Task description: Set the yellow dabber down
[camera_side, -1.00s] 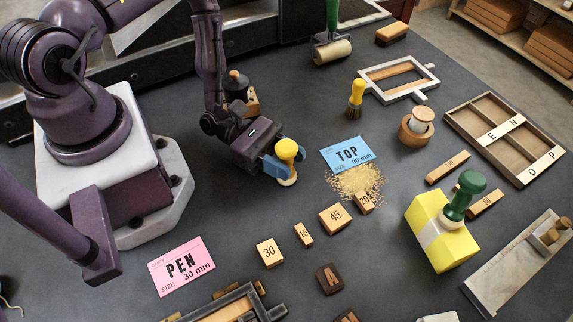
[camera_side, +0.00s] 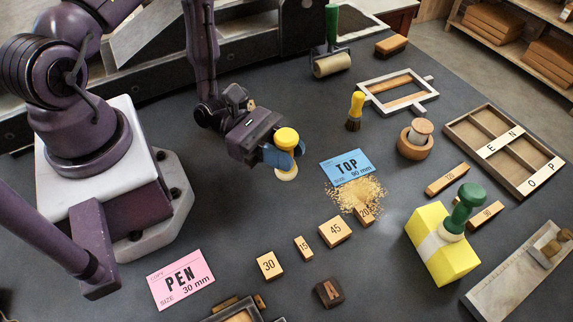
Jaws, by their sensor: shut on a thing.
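The yellow dabber (camera_side: 286,138) has a rounded yellow top and a pale round base. My gripper (camera_side: 283,157) has blue fingers and is shut on the dabber, holding it upright. The dabber is left of the blue TOP card (camera_side: 346,167). I cannot tell whether its base touches the dark table (camera_side: 225,215) or hangs just above it. My fingers partly hide its middle.
A heap of yellow crumbs (camera_side: 355,192) lies below the TOP card. Numbered wooden blocks, such as the 45 block (camera_side: 335,231), stand in front. A pink PEN card (camera_side: 181,286) lies front left. The table between dabber and PEN card is clear.

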